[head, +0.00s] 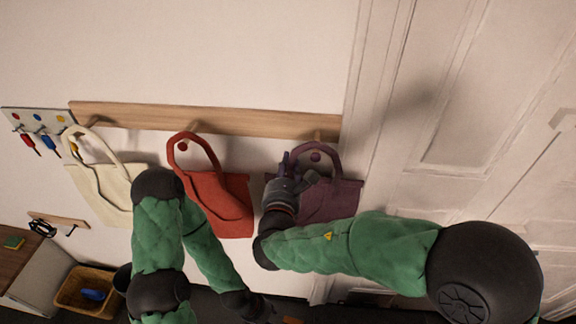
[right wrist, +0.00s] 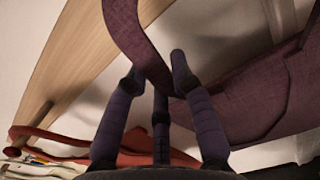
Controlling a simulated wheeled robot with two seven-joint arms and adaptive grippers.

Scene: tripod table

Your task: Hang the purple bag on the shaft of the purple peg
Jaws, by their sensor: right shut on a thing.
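The purple bag (head: 340,194) is at the right end of the wooden rail, and its body also fills the right of the right wrist view (right wrist: 245,112). My right gripper (head: 287,168) is shut on the left side of its handle; the strap passes between the fingers (right wrist: 155,75) in the right wrist view. The purple peg (head: 316,156) shows its round end inside the handle loop in the head view. I cannot tell whether the handle rests on the shaft. My left gripper (head: 262,308) is low at the bottom of the head view, its fingers unclear.
The wooden rail (head: 230,120) also carries a red bag (head: 228,205) and a cream bag (head: 100,190), left of the purple one. A white door (head: 470,110) stands at the right. A basket (head: 75,300) is at lower left.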

